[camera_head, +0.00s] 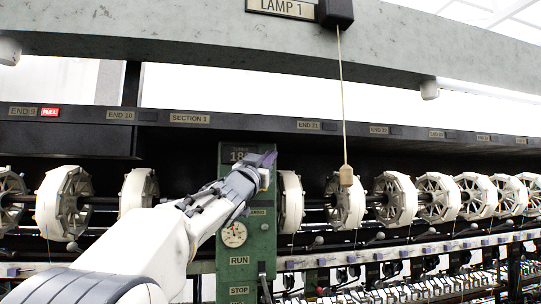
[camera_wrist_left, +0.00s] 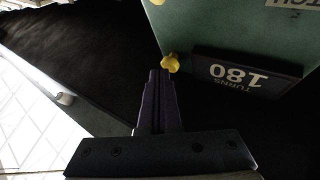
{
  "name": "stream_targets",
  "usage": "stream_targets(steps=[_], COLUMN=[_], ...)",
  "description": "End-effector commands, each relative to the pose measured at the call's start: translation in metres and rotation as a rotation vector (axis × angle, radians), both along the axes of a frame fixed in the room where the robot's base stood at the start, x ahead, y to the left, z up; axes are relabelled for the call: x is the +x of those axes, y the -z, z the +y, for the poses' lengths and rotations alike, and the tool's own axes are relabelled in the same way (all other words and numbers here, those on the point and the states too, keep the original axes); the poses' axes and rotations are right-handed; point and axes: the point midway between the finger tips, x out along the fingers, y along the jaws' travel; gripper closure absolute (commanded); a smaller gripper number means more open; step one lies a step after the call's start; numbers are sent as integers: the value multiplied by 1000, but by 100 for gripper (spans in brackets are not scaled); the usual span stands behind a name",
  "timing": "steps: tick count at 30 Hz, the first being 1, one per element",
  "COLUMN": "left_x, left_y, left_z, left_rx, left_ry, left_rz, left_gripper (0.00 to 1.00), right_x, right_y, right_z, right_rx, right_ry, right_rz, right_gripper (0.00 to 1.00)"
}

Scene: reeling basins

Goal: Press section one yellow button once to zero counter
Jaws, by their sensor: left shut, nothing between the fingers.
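A green control panel (camera_head: 262,215) stands under the SECTION 1 label (camera_head: 190,118). Its dark counter display (camera_head: 238,156) is partly behind my left gripper; in the left wrist view the display (camera_wrist_left: 245,76) appears upside down and reads TURNS 180. A yellow button (camera_wrist_left: 171,63) sits beside the display in the left wrist view; my gripper hides it in the head view. My left gripper (camera_head: 268,160) is shut and empty, in front of the panel's upper part. In the left wrist view its tips (camera_wrist_left: 159,72) are right by the button; I cannot tell whether they touch it.
Another yellow knob (camera_wrist_left: 157,2) shows at the wrist view's top edge. A wooden pull handle (camera_head: 346,176) hangs on a cord right of the panel. A gauge (camera_head: 234,234) and RUN and STOP labels are lower on the panel. White reels (camera_head: 395,200) line both sides.

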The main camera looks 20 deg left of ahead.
Motion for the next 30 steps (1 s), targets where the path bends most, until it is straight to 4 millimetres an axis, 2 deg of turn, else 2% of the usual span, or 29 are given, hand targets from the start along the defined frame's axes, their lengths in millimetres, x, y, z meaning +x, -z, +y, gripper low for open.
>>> stream_targets(steps=[21, 30], left_x=[4, -5], left_y=[0, 2], left_z=[3, -4], left_rx=[0, 0], left_ry=[-1, 0], left_rz=[0, 0], left_gripper=[100, 100], right_x=[0, 0], right_y=[-3, 5], right_z=[0, 0], right_rx=[0, 0], right_ry=[0, 0], right_rz=[0, 0], right_gripper=[50, 50])
